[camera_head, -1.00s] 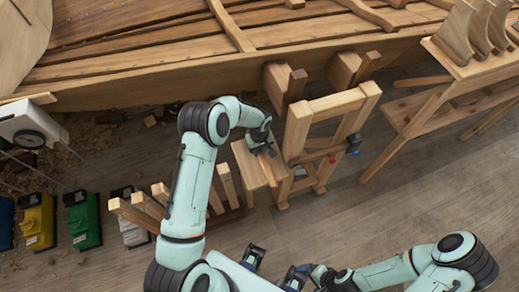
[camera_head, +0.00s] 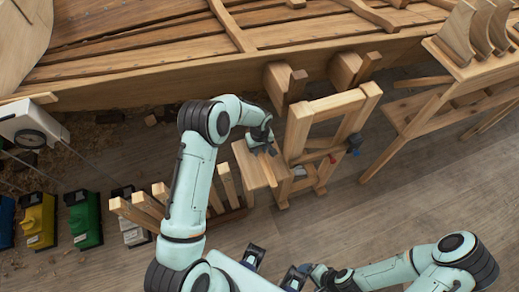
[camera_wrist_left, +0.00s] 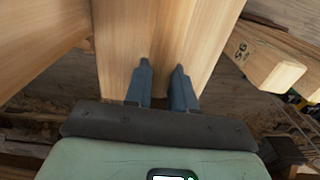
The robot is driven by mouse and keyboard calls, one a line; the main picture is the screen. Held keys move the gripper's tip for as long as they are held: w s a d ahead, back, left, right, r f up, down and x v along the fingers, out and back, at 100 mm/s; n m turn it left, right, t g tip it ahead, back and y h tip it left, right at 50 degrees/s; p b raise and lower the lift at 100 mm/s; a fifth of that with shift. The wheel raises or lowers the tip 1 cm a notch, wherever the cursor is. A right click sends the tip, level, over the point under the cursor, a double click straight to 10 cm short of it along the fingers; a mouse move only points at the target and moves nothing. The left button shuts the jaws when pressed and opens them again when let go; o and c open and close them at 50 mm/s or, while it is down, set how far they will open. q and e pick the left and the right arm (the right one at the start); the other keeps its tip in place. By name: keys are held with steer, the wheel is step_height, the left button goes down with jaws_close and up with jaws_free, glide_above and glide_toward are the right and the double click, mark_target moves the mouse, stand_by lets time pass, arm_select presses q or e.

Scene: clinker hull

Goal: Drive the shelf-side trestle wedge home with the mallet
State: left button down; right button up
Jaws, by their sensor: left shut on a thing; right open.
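My left gripper (camera_head: 264,148) reaches in over a light wooden block or stand (camera_head: 247,163) left of a wooden frame. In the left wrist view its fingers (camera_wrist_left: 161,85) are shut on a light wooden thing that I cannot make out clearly. Broad pale wood (camera_wrist_left: 120,45) lies behind the fingertips. I cannot identify a mallet for certain. Under the hull, a dark wedge-like piece (camera_head: 367,67) sits beside a pale block on the right, nearer the shelf. A similar dark piece (camera_head: 296,85) sits to the left. My right gripper (camera_head: 275,268) is open and low at the front.
The hull (camera_head: 180,80) spans the back. The wooden frame (camera_head: 298,130), with red and blue fittings, stands right of my left gripper. A wooden shelf (camera_head: 415,110) stands at the right. Upright slats (camera_head: 150,205) and coloured boxes (camera_head: 85,218) are at the left. Floor is clear at front right.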

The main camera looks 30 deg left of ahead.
arm_select(q)
steer(key=shift+w+r, duration=0.1)
steer(key=shift+r, duration=0.05)
step_height(320, 180, up, 7)
steer(key=p, duration=0.2)
steer(key=shift+w+p, duration=0.1)
steer(key=shift+p, duration=0.25)
steer(key=shift+r, duration=0.45)
arm_select(e)
steer(key=shift+w+r, duration=0.5)
steer(key=shift+r, duration=0.4)
steer(key=shift+w+r, duration=0.5)
steer(key=shift+r, duration=0.4)
